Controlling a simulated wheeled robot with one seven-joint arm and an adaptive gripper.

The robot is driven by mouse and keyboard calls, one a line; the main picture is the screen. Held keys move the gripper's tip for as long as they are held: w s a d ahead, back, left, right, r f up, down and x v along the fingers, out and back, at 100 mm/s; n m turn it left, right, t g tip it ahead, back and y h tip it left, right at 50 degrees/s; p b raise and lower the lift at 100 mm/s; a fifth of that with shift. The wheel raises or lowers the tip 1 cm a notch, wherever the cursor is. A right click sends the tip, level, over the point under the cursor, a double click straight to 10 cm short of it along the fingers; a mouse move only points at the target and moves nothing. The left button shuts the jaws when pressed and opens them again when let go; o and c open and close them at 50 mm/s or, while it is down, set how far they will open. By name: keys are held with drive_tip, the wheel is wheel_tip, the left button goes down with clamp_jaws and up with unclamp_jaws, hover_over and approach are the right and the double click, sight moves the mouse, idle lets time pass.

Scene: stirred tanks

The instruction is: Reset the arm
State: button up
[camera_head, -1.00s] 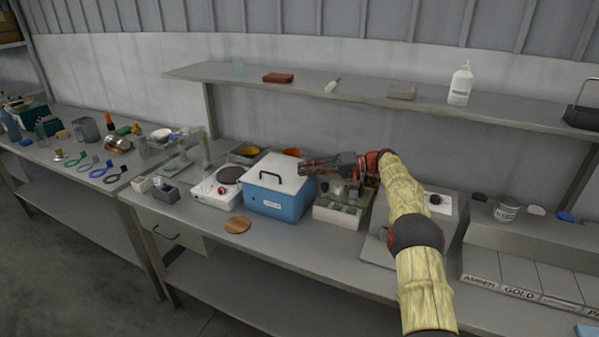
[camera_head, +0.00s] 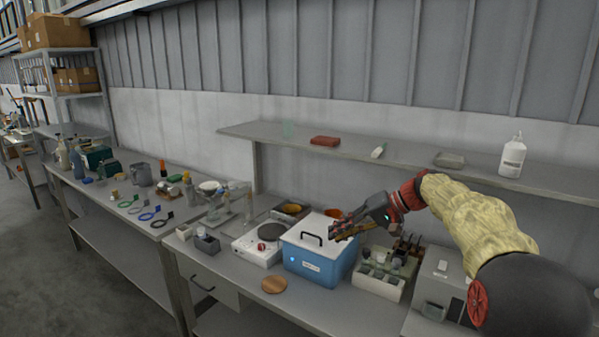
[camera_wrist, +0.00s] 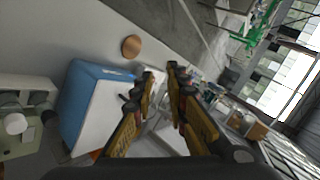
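My gripper (camera_head: 343,231) hangs in the air above the bench, at the right part of the white lid of a blue box (camera_head: 311,265) in the head view. My arm in its yellow sleeve reaches in from the right. In the wrist view, the two fingers of my gripper (camera_wrist: 161,72) stand apart with a gap between them. Nothing is held between them.
A round wooden disc (camera_head: 274,285) lies at the bench front. A hot plate (camera_head: 262,243) stands left of the box, and a rack of jars (camera_head: 381,275) right of it. A shelf (camera_head: 400,164) above holds a white bottle (camera_head: 512,157) and a red block (camera_head: 325,141).

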drive_tip(key=s+r+h, duration=0.3)
drive_tip(key=s, duration=1.1)
drive_tip(key=s+d+f+t+h, duration=0.1)
drive_tip(key=s+d+f+h, duration=0.1)
drive_tip(key=s, duration=0.8)
drive_tip(key=s+d+f+h+p, duration=0.1)
drive_tip(key=s+d+f+h, duration=0.1)
drive_tip(key=s, duration=0.8)
drive_tip(key=s+d+f+t+h, duration=0.1)
drive_tip(key=s+d+f+h, duration=0.2)
drive_tip(key=s, duration=0.6)
wheel_tip(320, 180, down, 2)
drive_tip(key=shift+s+d+f+t, duration=0.25)
drive_tip(key=shift+s+t, duration=0.05)
drive_tip(key=shift+s, duration=0.1)
